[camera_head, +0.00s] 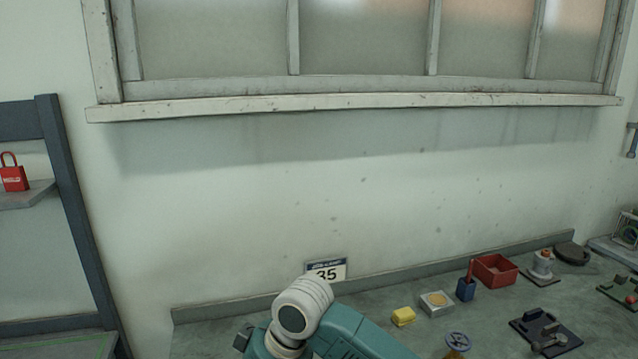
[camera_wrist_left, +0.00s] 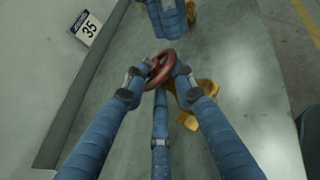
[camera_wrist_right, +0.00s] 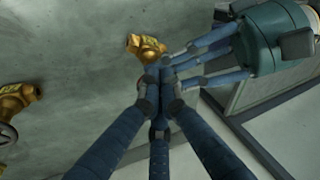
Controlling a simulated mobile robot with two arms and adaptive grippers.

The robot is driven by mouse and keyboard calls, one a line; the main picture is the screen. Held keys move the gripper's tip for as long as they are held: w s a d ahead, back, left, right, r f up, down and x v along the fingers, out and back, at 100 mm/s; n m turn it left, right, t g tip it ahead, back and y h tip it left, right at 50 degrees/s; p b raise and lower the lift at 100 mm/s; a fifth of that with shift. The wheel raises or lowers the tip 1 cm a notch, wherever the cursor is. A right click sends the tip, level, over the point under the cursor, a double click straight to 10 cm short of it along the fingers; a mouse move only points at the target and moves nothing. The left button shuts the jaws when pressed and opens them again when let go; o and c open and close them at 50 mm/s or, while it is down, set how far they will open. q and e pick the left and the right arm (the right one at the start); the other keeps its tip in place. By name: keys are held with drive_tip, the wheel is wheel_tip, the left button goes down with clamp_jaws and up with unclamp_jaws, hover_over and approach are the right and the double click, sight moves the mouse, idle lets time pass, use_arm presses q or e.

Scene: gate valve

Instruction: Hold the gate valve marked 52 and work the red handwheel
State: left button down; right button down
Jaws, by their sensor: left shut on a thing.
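My left gripper (camera_wrist_left: 158,75) is shut on the red handwheel (camera_wrist_left: 165,57), its fingertips at the rim. A brass valve body (camera_wrist_left: 207,92) shows just beyond that wheel, partly hidden by a finger. In the right wrist view my right gripper (camera_wrist_right: 161,77) has its fingertips close together at a brass valve (camera_wrist_right: 146,46) with a yellowish mark, too small to read. Whether the fingers hold it cannot be told. My left gripper's fingers (camera_wrist_right: 205,60) come in beside it from the right. In the head view neither gripper shows.
Another brass valve (camera_wrist_right: 18,98) with a grey handwheel lies at the left of the right wrist view. On the bench stand a blue handwheel (camera_head: 457,340), a yellow block (camera_head: 403,316), a red bin (camera_head: 494,270) and a dark fixture (camera_head: 546,333). A sign reading 35 (camera_head: 327,272) leans at the wall.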

drive_tip(key=r, duration=0.1)
drive_tip(key=w+r, duration=0.1)
drive_tip(key=r, duration=0.1)
drive_tip(key=shift+w+d+r, duration=0.1)
drive_tip(key=shift+w+r, duration=0.05)
drive_tip(key=shift+r, duration=0.05)
drive_tip(key=shift+w+d, duration=0.1)
wheel_tip(320, 180, down, 7)
drive_tip(key=d, duration=0.2)
drive_tip(key=shift+w+d, duration=0.2)
drive_tip(key=shift+d, duration=0.2)
idle(0.3)
drive_tip(key=shift+w+a+r, duration=0.1)
drive_tip(key=shift+w+a, duration=0.05)
drive_tip(key=shift+a, duration=0.45)
idle(1.1)
drive_tip(key=shift+s+a, duration=0.25)
drive_tip(key=shift+s, duration=0.05)
drive_tip(key=shift+s+a+r, duration=0.2)
drive_tip(key=shift+s+a, duration=0.25)
drive_tip(key=shift+s, duration=0.15)
